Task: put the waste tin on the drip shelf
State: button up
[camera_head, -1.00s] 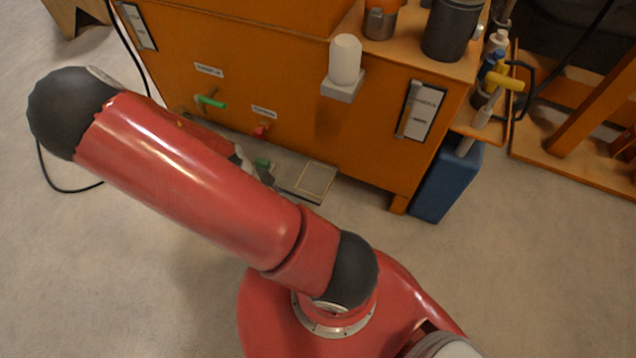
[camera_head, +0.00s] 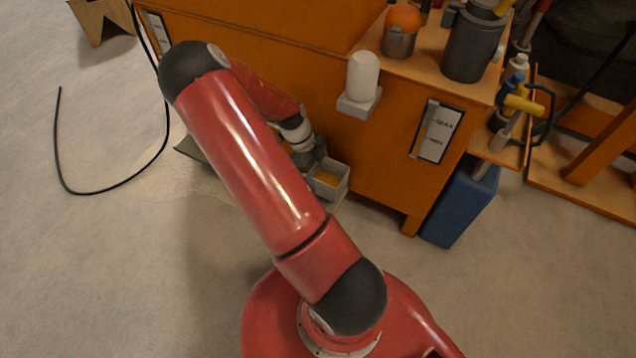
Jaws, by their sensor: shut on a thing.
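The waste tin, apparently the small pale grey square box (camera_head: 329,181) with orange-brown contents, is low in front of the orange cabinet. My gripper (camera_head: 312,160) is at its upper left side and shut on it; the fingertips are partly hidden by my wrist. A low flat plate, apparently the drip shelf (camera_head: 343,203), shows just a corner below the tin at the cabinet's foot. The tin hides most of it. I cannot tell whether the tin touches it or hangs just above.
A white bottle (camera_head: 363,75) stands on a small grey bracket (camera_head: 357,106) above the tin. A blue container (camera_head: 459,207) stands right of the cabinet (camera_head: 385,165). A dark sheet (camera_head: 192,150) and pale scatter lie left of my wrist. A black cable loops on the left floor.

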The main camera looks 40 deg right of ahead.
aim_at(327, 179)
jog(key=shift+w+d+f+b, duration=0.1)
jog(key=shift+f+b, duration=0.35)
jog(key=shift+f, duration=2.45)
jog(key=shift+f, duration=0.1)
jog(key=o, duration=0.9)
jog(key=shift+c, duration=0.2)
